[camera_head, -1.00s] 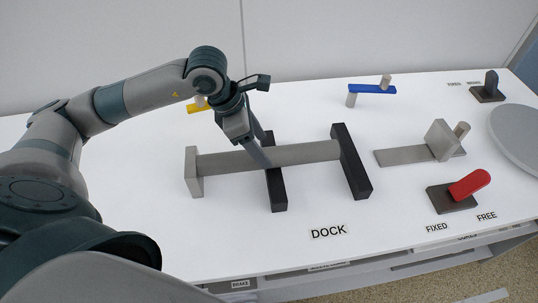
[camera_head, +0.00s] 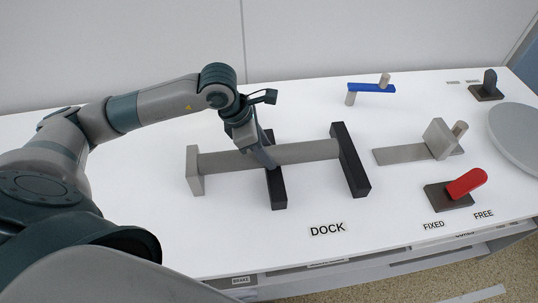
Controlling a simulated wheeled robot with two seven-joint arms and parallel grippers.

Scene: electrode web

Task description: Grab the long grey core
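The long grey core (camera_head: 306,151) lies level across two black dock bars, the left one (camera_head: 277,190) and the right one (camera_head: 350,160). A light grey upright plate (camera_head: 195,171) is at its left end. My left gripper (camera_head: 266,158) reaches down from above to the middle of the core, near the left black bar. One finger shows in front of the core; the other is hidden, so I cannot tell whether the fingers are closed on it. My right gripper is not in view.
A red lever (camera_head: 467,183) on a dark base stands at the right, by the FIXED and FREE labels. A grey slide with an upright block (camera_head: 438,139), a blue bar (camera_head: 372,88) and a grey disc (camera_head: 520,138) are also there. The white table front is clear.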

